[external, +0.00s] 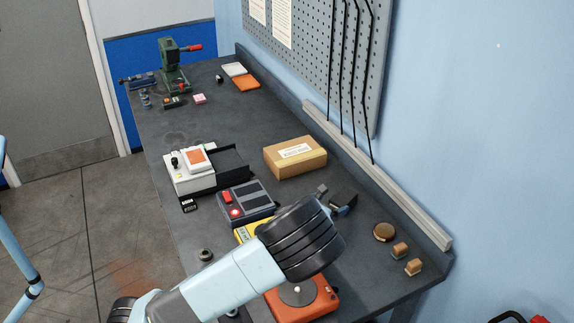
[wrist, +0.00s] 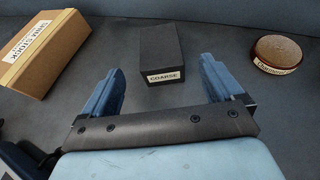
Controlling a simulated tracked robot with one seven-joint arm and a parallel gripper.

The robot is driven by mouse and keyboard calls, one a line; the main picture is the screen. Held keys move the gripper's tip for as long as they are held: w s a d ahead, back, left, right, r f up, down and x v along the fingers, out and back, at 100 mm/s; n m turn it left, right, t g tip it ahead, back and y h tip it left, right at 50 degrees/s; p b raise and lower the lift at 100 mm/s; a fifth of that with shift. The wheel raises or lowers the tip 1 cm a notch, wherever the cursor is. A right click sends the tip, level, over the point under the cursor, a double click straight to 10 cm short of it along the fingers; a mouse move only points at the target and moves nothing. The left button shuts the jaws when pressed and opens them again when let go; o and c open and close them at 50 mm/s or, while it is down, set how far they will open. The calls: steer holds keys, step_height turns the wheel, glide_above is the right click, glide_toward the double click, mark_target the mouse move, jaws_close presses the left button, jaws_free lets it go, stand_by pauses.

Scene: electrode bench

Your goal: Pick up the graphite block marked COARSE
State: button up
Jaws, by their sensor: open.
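The graphite block (wrist: 145,50) is a dark rectangular block with a white label reading COARSE on its near end. It lies on the dark bench in the wrist view, and shows as a small black block (external: 345,196) in the external view. My gripper (wrist: 161,66) is open, with one blue finger on each side of the block's near end in the picture. Gaps show between both fingers and the block. How far the fingertips are above the bench is unclear. In the external view my wrist hides most of the gripper.
A cardboard box (wrist: 50,45) labelled SHIM STOCK stands left of the block; a round brown-topped tin (wrist: 278,52) sits right. An orange device (external: 318,300) and a black-grey unit (external: 245,204) stand near my arm.

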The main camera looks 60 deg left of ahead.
mark_target(342, 198)
steer(key=x, duration=0.8)
steer(key=shift+w+a, duration=0.1)
steer(key=shift+w, duration=0.3)
steer(key=c, duration=1.3)
steer(key=shift+c, duration=0.5)
steer(key=shift+r, duration=0.1)
